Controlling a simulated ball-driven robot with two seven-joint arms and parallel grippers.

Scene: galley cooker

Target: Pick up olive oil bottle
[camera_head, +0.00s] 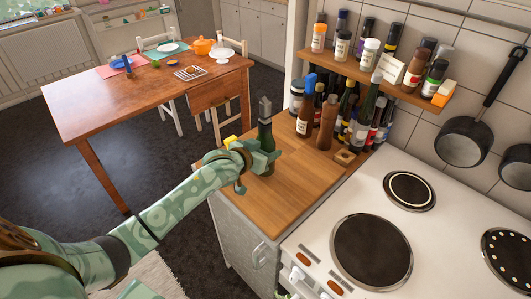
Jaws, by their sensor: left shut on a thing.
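A dark green bottle with a grey pourer top (265,125), which looks like the olive oil bottle, stands upright at the left edge of the wooden counter (299,180). My left gripper (262,158) is shut around the bottle's lower body, with its arm coming in from the lower left. The fingers hide part of the bottle. I cannot tell clearly whether its base touches the counter.
Several bottles and jars crowd the counter's back, including a brown bottle (327,122). A spice shelf (372,76) hangs above them. The white cooker (345,290) with hotplates is at the right. Pans (462,142) hang on the wall. A wooden table (150,95) stands beyond.

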